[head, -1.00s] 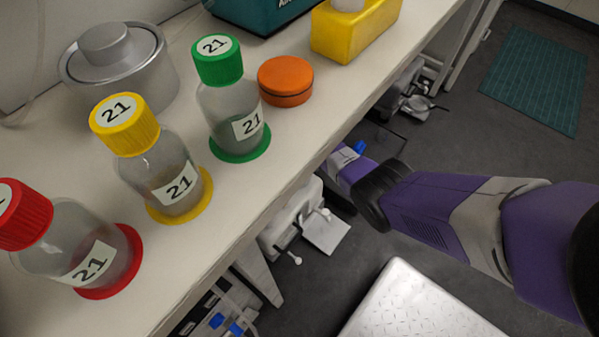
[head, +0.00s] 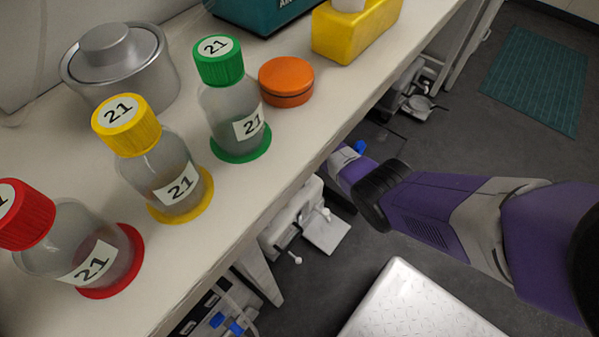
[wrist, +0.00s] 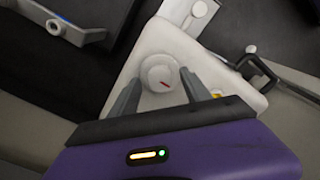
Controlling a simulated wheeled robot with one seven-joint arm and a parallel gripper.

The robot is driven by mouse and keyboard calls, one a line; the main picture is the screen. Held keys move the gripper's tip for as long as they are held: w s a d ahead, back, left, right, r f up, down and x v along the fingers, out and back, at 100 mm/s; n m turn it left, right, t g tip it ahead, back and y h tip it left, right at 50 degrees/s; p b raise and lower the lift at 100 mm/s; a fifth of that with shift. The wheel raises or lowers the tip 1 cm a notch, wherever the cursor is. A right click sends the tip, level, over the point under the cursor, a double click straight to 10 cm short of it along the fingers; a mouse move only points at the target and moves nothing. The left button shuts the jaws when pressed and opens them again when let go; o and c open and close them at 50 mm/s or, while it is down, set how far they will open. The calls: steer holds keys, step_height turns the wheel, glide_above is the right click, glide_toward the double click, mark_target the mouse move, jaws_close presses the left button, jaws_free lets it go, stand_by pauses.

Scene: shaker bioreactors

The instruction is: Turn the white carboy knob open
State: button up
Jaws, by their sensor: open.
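The white carboy (wrist: 165,42) shows in the wrist view, with a round white knob (wrist: 158,72) on its face that bears a short red mark. My gripper (wrist: 157,80) is open, its two grey fingers on either side of the knob. I cannot tell whether the fingers touch it. In the head view, my purple arm reaches down beside the bench and my gripper is hidden under the bench edge. White equipment (head: 297,222) shows below the bench there.
Bottles with red (head: 25,215), yellow (head: 126,124) and green (head: 218,60) caps stand on the bench (head: 225,190). An orange lid (head: 286,82) and a metal vessel (head: 118,65) are there too.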

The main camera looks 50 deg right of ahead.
step_height(320, 180, up, 8)
steer(key=p, duration=0.3)
steer(key=shift+f+p, duration=0.2)
steer(key=shift+p, duration=0.15)
